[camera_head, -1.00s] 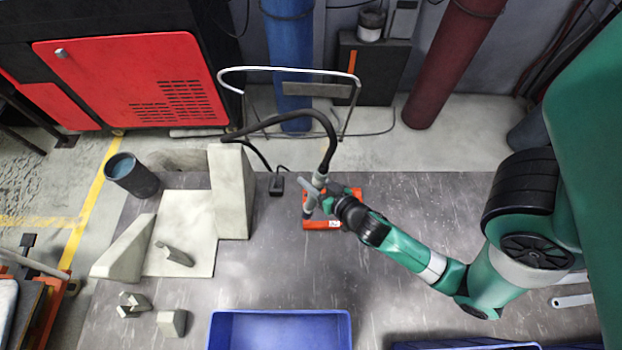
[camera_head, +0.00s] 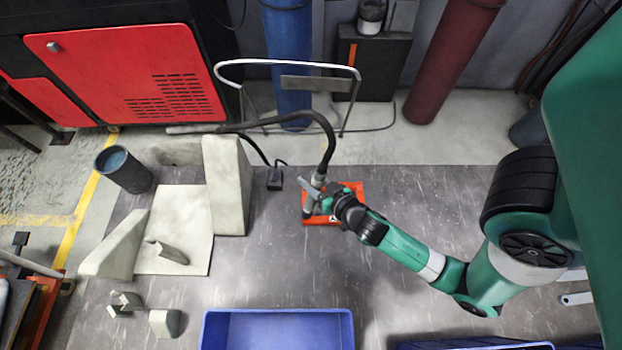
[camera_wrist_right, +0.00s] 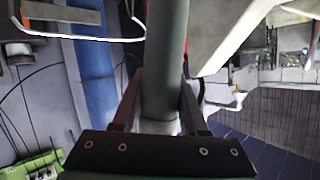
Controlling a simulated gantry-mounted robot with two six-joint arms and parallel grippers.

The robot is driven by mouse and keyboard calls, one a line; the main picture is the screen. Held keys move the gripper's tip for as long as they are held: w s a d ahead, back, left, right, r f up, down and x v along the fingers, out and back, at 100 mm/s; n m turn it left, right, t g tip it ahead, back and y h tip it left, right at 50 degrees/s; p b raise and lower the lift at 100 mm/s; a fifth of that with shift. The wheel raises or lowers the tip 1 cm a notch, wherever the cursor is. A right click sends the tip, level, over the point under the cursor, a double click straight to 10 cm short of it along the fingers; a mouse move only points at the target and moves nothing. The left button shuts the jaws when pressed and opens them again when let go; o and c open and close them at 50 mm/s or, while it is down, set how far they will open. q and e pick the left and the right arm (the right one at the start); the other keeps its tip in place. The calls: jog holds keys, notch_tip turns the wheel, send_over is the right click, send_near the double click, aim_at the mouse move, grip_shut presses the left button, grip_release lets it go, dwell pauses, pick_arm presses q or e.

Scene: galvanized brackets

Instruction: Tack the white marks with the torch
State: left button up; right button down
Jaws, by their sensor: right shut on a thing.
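My right gripper (camera_head: 325,197) is shut on the torch (camera_head: 313,190), a grey tool with a black hose (camera_head: 328,140) rising from its top. The torch is over the orange stand (camera_head: 350,190) on the bench; I cannot tell whether it touches it. In the right wrist view the torch's dark green-grey handle (camera_wrist_right: 165,60) stands between the fingers. A small grey bracket (camera_head: 168,252) lies on a pale plate (camera_head: 190,210) between a tall pale block (camera_head: 225,185) and a wedge-shaped one (camera_head: 118,245). I cannot make out white marks. My left gripper is out of view.
Small metal pieces (camera_head: 125,303) (camera_head: 165,322) lie at the front left. A blue bin (camera_head: 278,314) stands at the front edge. A dark cup (camera_head: 125,170) stands at the back left. A small black box (camera_head: 275,178) with a cable sits behind. The bench middle is mostly clear.

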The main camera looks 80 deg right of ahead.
jog(key=shift+f+b, duration=0.5)
jog(key=shift+f, duration=0.1)
dwell(2.1)
notch_tip(320, 180, up, 6)
jog(key=p, duration=0.5)
jog(key=shift+r, duration=0.15)
